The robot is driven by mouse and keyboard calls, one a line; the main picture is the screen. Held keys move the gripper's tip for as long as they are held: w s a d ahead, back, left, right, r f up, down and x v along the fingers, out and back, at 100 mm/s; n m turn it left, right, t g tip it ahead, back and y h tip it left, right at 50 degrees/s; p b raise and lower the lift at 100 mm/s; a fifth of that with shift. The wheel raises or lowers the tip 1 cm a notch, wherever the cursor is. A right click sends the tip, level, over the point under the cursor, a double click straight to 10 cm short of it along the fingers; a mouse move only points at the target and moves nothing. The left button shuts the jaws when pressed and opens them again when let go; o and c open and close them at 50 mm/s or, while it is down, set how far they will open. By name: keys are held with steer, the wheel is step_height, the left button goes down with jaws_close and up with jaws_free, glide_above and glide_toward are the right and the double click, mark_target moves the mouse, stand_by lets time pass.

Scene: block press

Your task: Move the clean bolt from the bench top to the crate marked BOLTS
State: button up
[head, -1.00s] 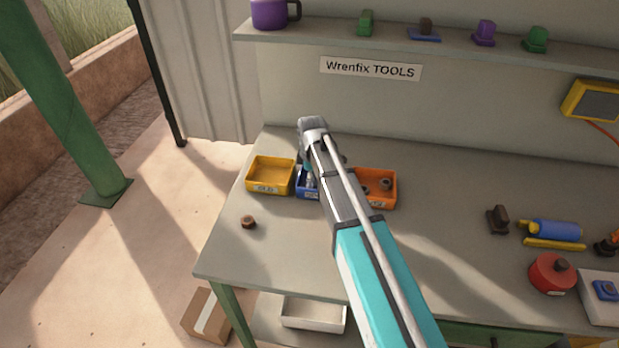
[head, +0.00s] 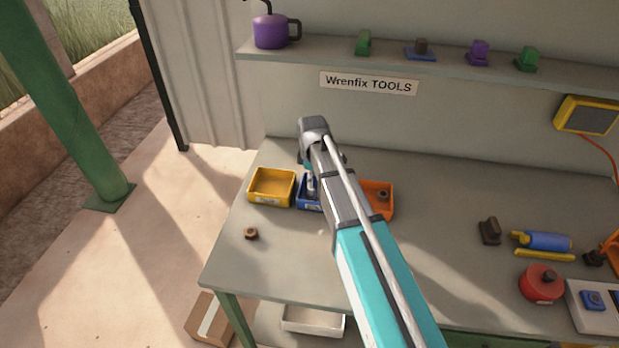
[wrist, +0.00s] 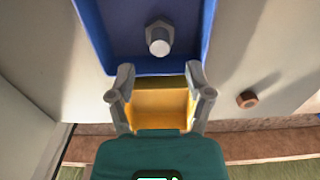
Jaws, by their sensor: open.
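The clean grey bolt (wrist: 158,38) stands in the blue crate (wrist: 95,45), seen from above in the wrist view. In the head view the blue crate (head: 308,206) sits between the yellow and orange crates, partly covered by my arm. My gripper (wrist: 159,68) is open, its two fingers apart at the near edge of the blue crate, with the bolt beyond their tips and not touched by them. In the head view my wrist hides most of the fingers. The crate labels are too small to read.
The yellow crate (head: 272,187) looks empty. The orange crate (head: 384,211) holds nut-like pieces. A rusty brown nut (head: 251,233) lies on the bench (head: 275,265) front left. A blue cylinder (head: 547,241) and a red round piece (head: 541,284) lie at right. A shelf (head: 440,62) runs behind.

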mark_target(313, 190)
step_height(313, 190, up, 7)
steer(key=p, duration=0.6)
steer(key=shift+f, duration=0.15)
stand_by(0.5)
steer(key=s+d+m, duration=1.5)
steer(key=s, duration=0.4)
steer(key=shift+m, duration=0.4)
